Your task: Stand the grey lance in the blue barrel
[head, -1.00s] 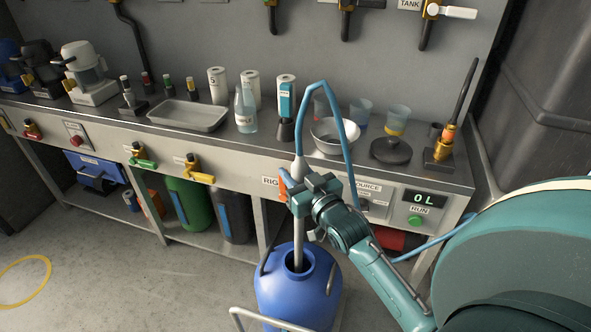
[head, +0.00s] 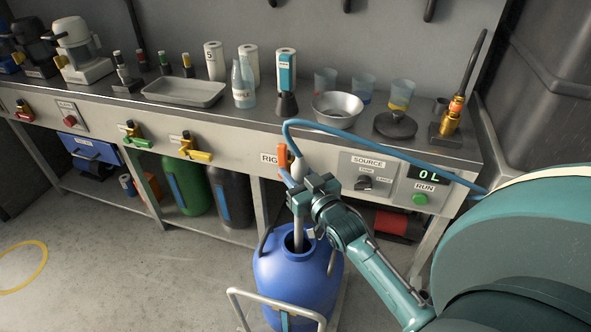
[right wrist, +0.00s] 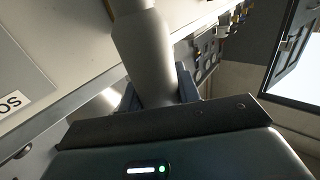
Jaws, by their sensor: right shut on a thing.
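The grey lance (head: 299,232) stands roughly upright, with its lower end inside the mouth of the blue barrel (head: 292,275). How deep it reaches is hidden by the barrel wall. My right gripper (head: 308,197) is shut around the lance's upper part, above the barrel mouth. The lance's thick grey body (right wrist: 148,55) also shows between the fingers in the right wrist view. A blue hose (head: 385,152) runs from the lance's top end to the right. My left gripper is not in view.
The bench behind carries a metal bowl (head: 338,107), a tray (head: 184,92) and bottles. The barrel has a metal handle frame (head: 272,296) in front. The floor at left is clear.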

